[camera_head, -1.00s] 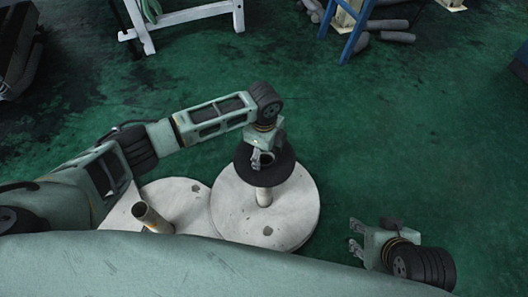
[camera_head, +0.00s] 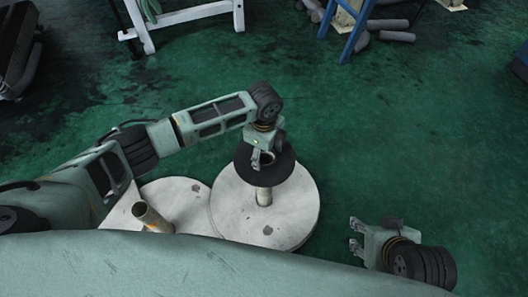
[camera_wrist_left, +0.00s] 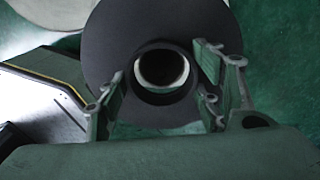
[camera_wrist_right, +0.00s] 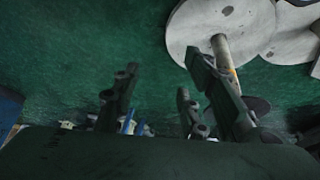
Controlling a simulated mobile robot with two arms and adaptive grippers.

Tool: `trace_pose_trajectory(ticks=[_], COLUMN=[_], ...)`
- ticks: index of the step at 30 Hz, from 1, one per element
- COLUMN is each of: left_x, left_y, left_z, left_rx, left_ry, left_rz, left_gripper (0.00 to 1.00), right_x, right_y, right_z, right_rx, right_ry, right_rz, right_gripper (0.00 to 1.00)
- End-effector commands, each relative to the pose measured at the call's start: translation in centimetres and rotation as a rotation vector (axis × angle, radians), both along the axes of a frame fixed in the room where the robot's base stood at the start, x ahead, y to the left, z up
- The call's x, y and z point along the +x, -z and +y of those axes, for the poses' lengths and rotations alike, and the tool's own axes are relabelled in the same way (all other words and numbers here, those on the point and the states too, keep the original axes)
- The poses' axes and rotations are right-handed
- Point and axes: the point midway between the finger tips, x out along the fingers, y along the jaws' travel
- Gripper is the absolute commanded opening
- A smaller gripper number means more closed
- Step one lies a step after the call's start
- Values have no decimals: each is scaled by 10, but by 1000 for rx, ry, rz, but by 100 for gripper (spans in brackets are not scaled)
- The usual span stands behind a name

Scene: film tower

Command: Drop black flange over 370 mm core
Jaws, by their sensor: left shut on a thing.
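The black flange (camera_head: 280,170) is a flat dark disc with a hole, level or nearly so at the upper part of a pale core (camera_head: 264,196). The core stands upright on the larger white disc (camera_head: 290,215). My left gripper (camera_head: 262,158) is shut on the flange. In the left wrist view, the core's pale rim (camera_wrist_left: 163,54) shows within the hole of the flange (camera_wrist_left: 120,40). The right wrist view shows the core (camera_wrist_right: 222,50) below the flange (camera_wrist_right: 260,105). My right gripper (camera_head: 354,236) is open and empty, to the right of the disc.
A second white disc (camera_head: 185,205) with a shorter-looking brown-topped tube (camera_head: 150,216) lies left of the first. A white trestle (camera_head: 190,14), blue stand legs (camera_head: 356,35) and grey rolls (camera_head: 397,36) are at the back.

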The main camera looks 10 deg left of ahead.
Motion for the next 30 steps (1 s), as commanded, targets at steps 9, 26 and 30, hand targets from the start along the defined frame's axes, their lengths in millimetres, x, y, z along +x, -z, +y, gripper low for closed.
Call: trace_pose_trajectory(ticks=[9, 26, 30], left_x=[0, 0, 0], left_y=[3, 7, 8], left_z=[0, 0, 0], left_rx=[0, -1, -1], left_ry=[0, 0, 0], left_rz=[0, -1, -1], left_gripper=[29, 29, 29], right_x=[7, 15, 17], right_y=[-3, -4, -4], right_z=[3, 4, 5], right_rx=[9, 10, 10], right_ry=[-1, -12, -14], right_rz=[-31, -71, -81], right_gripper=[40, 40, 40])
